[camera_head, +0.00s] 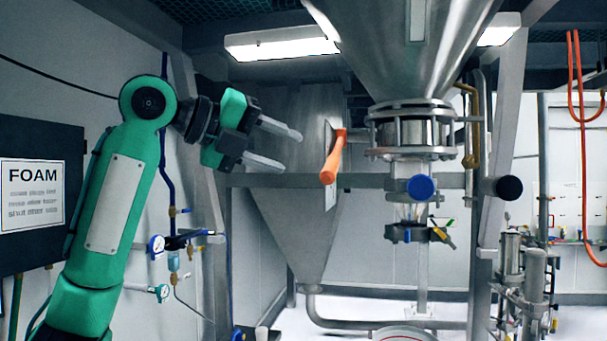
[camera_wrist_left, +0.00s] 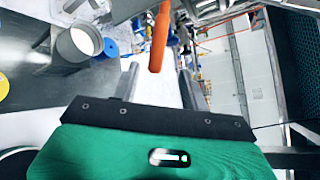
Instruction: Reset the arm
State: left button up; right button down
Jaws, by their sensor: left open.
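My left gripper (camera_head: 283,147) is in the head view at centre left, raised on my green arm. Its two grey fingers are apart, with nothing between them, and they point right toward an orange handle (camera_head: 333,158). The handle hangs slanted on the steel machine, a short gap from the fingertips. In the left wrist view the gripper (camera_wrist_left: 158,78) shows two spread fingers with the orange handle (camera_wrist_left: 160,38) beyond them. My right gripper is not in view.
A steel hopper (camera_head: 395,45) with a clamped outlet and blue knob (camera_head: 421,187) stands right of the handle. A FOAM sign (camera_head: 32,195) is at the left. Pipes and gauges (camera_head: 157,246) line the wall behind my arm.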

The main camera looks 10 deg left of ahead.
pick_arm(q)
jog(key=shift+s+a+r, duration=0.25)
jog(key=shift+s+a, duration=0.2)
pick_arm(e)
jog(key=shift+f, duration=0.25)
